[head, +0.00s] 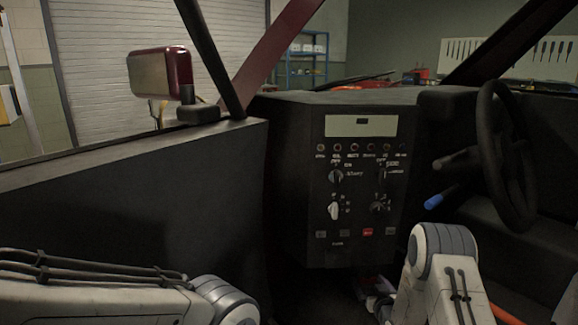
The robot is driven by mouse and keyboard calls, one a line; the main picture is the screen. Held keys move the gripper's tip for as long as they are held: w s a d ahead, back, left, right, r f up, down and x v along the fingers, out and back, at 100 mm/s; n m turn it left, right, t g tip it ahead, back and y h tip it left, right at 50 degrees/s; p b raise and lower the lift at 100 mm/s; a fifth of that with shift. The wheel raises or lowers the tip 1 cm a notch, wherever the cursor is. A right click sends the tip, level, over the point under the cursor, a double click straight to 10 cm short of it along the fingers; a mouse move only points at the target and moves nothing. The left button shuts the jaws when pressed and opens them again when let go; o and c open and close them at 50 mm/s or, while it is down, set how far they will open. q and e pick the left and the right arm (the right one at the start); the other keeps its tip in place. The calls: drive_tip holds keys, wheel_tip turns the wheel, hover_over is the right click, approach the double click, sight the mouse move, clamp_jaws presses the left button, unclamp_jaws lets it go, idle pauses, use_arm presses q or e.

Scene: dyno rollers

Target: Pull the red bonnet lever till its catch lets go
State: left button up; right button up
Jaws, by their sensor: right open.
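A small dark red piece (368,282) shows in the shadow under the dashboard panel. It may be the red bonnet lever, but it is too dim and small to be sure. My right gripper (376,302) is low in the footwell, just below and beside that red piece, and partly hidden by my right arm. It is open, and I cannot tell whether it touches the red piece. My left arm comes in at the bottom left, and its gripper is outside the picture. The catch is not visible.
The black control panel (362,185) with knobs and buttons hangs above the footwell. The steering wheel (508,155) and a blue-ended stalk (440,197) are to the right. The dark door (130,205) with a red mirror (162,74) closes off the left.

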use_arm(q)
wheel_tip(320, 180, down, 6)
drive_tip(key=b, duration=0.5)
use_arm(e)
drive_tip(key=w+t, duration=0.1)
drive_tip(key=f+t, duration=0.1)
drive_tip(key=shift+w+t, duration=0.3)
drive_tip(key=shift+w, duration=0.05)
drive_tip(key=s, duration=0.2)
drive_tip(key=s+p, duration=0.1)
drive_tip(key=s, duration=0.1)
drive_tip(key=s+r+p, duration=0.1)
drive_tip(key=s, duration=0.1)
drive_tip(key=shift+s+d, duration=0.15)
wheel_tip(320, 180, up, 8)
drive_tip(key=s+p, duration=0.1)
drive_tip(key=p, duration=0.3)
drive_tip(key=g+p, duration=0.4)
drive_tip(key=p, duration=0.1)
approach(368, 280)
use_arm(q)
wheel_tip(368, 280, up, 9)
drive_tip(key=b, duration=0.1)
drive_tip(key=shift+r+b, duration=0.15)
drive_tip(key=shift+b, duration=0.2)
use_arm(e)
drive_tip(key=x, duration=0.3)
drive_tip(key=shift+f, duration=0.15)
